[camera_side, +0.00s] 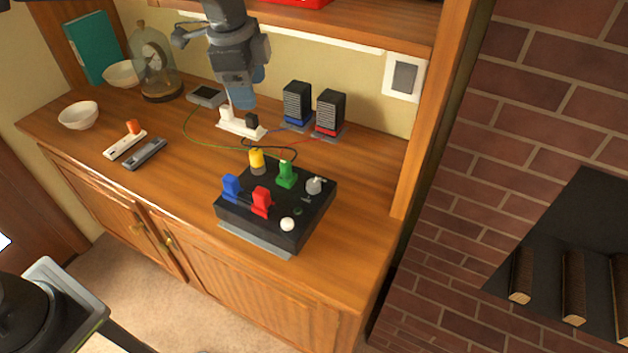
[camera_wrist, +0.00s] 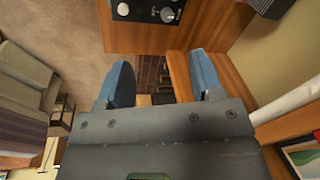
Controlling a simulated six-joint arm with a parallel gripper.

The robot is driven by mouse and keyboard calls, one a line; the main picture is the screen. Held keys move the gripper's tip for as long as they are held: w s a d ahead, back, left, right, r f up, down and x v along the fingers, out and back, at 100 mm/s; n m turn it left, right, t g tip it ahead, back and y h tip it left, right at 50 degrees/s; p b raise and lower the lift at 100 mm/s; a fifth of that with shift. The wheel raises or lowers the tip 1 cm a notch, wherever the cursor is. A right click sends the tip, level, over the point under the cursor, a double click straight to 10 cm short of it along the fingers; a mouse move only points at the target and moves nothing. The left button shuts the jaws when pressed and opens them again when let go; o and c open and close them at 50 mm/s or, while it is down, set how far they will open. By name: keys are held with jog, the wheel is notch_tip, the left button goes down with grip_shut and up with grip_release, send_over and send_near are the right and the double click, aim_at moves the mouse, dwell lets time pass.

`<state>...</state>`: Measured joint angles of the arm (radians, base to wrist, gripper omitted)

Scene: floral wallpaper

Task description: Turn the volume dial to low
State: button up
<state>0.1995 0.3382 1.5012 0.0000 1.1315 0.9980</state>
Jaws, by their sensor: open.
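The black control box (camera_side: 262,232) stands on the wooden cabinet top. A round grey dial (camera_side: 314,186) sits at its right back corner; I take it for the volume dial. The dial also shows at the top edge of the wrist view (camera_wrist: 167,15), but its setting is too small to read. The box also carries blue, red, green and yellow parts and a white button (camera_side: 288,224). My gripper (camera_side: 240,98) hangs behind and left of the box, apart from it. In the wrist view its blue fingers (camera_wrist: 161,78) are spread with nothing between them.
Two small speakers (camera_side: 298,103) (camera_side: 329,112) stand behind the box, with wires running to it. A white power strip (camera_side: 241,127) is under my gripper. Remotes, bowls and a glass dome (camera_side: 155,65) are at the left. A shelf (camera_side: 365,22) overhangs the back.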

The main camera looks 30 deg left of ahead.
jog(key=w+d+f+m+g, duration=0.1)
jog(key=w+d+f+m, duration=0.25)
jog(key=w+f, duration=0.2)
jog(key=m+g, duration=0.1)
jog(key=m, duration=0.3)
send_near(314, 183)
notch_tip(314, 183, down, 9)
jog(key=shift+d+f, duration=0.15)
jog(key=shift+f, duration=0.05)
jog(key=c, duration=0.9)
